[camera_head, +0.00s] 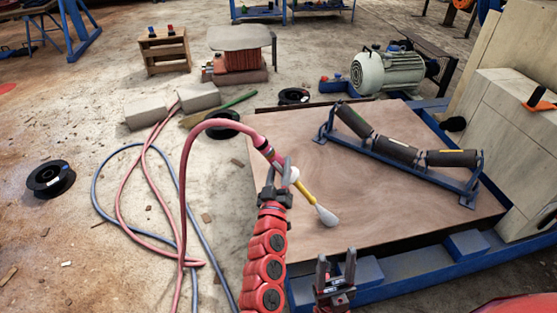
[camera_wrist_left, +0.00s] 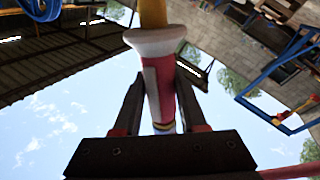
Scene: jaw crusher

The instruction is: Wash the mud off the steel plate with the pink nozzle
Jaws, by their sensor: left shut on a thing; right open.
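My left gripper (camera_head: 277,172) is shut on the pink nozzle (camera_head: 264,148), above the left part of a brown board. The nozzle has a white collar, a yellow tube and a pale, widened end pointing down and right. In the left wrist view the nozzle (camera_wrist_left: 158,85) stands between the two fingers (camera_wrist_left: 160,105). A pink hose (camera_head: 184,190) loops from its back end to the floor. A flat grey-brown plate (camera_head: 240,38), possibly the steel plate, lies on a red ribbed stand at the back; I cannot make out mud. My right gripper (camera_head: 337,268) is open and empty at the bottom.
The brown board (camera_head: 285,225) lies on a blue frame (camera_head: 440,263) and carries a roller bracket (camera_head: 400,150). A grey motor (camera_head: 387,72) stands behind it. Two pale blocks (camera_head: 148,112), a black spool (camera_head: 49,178) and a blue hose (camera_head: 103,190) are on the floor at left.

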